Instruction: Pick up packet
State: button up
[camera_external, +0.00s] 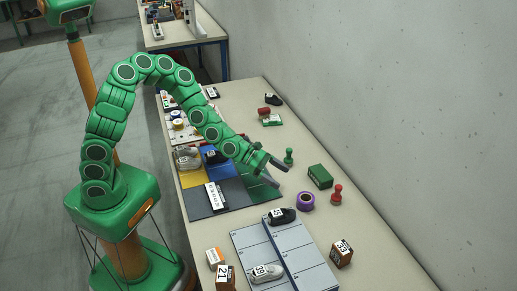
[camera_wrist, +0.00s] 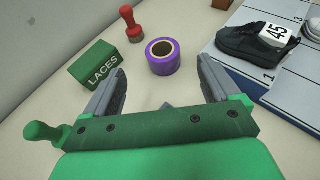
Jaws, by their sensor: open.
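The packet looks to be the green box marked LACES (camera_wrist: 95,66), lying on the table left of my gripper in the wrist view. It also shows in the external view (camera_external: 320,177), to the right of my gripper (camera_external: 281,164). My gripper (camera_wrist: 161,68) is open and empty, with its fingers spread above the table. The packet lies just outside the left finger, whose tip is close to its right end in the picture; I cannot tell whether they touch.
A grey numbered board (camera_external: 308,258) with shoes lies in front; a coloured mat (camera_external: 233,203) lies below my arm.

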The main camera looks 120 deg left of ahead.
notch_tip(320, 180, up, 14)
jog(key=m+g+y, duration=0.5)
jog(key=m+g, duration=0.6)
jog(key=m, duration=0.8)
send_over(215, 255)
jog(key=s+a, duration=0.2)
jog(key=s, duration=0.1)
notch_tip(215, 255, down, 13)
jog(key=d+r+m+t+y, duration=0.5)
jog(key=d+r+m+t, duration=0.15)
jog(key=r, duration=0.65)
jog(key=shift+g+y, duration=0.25)
jog(key=shift+y, duration=0.05)
notch_tip(215, 255, down, 20)
jog(key=shift+w+a+r, duration=0.1)
jog(key=shift+w+r, duration=0.05)
jog(key=shift+x, duration=1.25)
jog(key=shift+s+a+x, duration=0.1)
jog(key=shift+s+x, duration=0.05)
jog(key=shift+x, duration=0.6)
jog(key=shift+s+a+x, duration=0.1)
jog(key=shift+x, duration=1.75)
